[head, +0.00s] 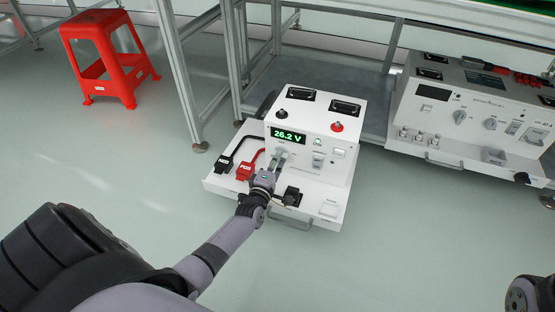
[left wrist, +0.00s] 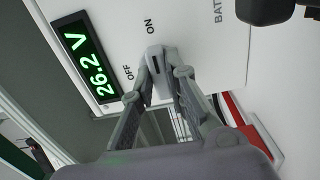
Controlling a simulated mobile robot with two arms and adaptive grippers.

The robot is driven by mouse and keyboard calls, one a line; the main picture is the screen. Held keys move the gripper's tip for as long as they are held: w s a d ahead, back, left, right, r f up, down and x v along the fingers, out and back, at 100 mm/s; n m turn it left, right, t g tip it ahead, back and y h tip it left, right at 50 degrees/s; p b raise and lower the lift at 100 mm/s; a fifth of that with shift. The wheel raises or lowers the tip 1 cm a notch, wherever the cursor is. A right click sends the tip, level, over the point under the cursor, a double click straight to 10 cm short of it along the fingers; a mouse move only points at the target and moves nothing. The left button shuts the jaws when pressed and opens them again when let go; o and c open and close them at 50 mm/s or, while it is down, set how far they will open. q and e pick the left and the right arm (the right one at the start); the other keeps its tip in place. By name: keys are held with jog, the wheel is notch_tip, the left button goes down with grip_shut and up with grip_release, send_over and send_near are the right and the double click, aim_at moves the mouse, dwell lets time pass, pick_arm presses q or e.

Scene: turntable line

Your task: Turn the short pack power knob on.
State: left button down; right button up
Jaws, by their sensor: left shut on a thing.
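The short pack (head: 340,172) is a white box in the middle of the head view, with a lit green display (head: 288,134) reading 26.2 V. Its grey power knob (left wrist: 155,55) is between my left fingers in the left wrist view, beside the printed OFF and ON labels. The knob's end lies close to the ON label; its exact angle is hard to tell. My left gripper (left wrist: 163,80) is shut on the knob, and in the head view the gripper (head: 277,160) hides most of it. My right gripper is not in view; only part of my right arm shows at lower right.
Red and black plugs with cables (head: 246,171) lie on the pack's front ledge, left of my gripper. A longer white unit (head: 470,120) stands at right. Metal rack legs (head: 180,75) rise behind the pack. A red stool (head: 105,55) stands far left. The floor in front is clear.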

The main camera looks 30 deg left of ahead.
pick_arm(q)
jog(key=c, duration=1.6)
grip_release()
jog(key=v, duration=1.2)
jog(key=shift+f, duration=0.1)
